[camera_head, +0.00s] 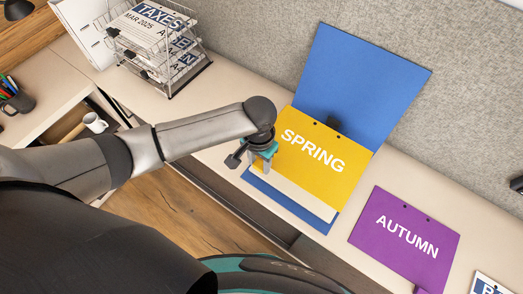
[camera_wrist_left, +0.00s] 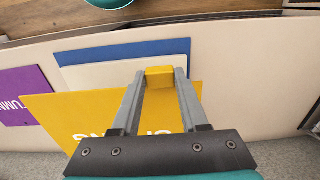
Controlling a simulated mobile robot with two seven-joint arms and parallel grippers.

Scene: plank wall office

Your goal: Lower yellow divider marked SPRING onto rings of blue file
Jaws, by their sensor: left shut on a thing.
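The yellow divider marked SPRING (camera_head: 318,168) has two punched holes along its upper edge. It also shows in the left wrist view (camera_wrist_left: 75,112). A dark ring part (camera_head: 334,123) shows just above the holes. Whether the holes are around the rings I cannot tell. My right gripper is not in view.
A purple divider marked AUTUMN (camera_head: 405,236) lies to the right on the desk (camera_head: 225,75). A wire tray rack (camera_head: 165,50) stands at the back left. A grey partition (camera_head: 450,60) runs behind. Bare desk lies between rack and file.

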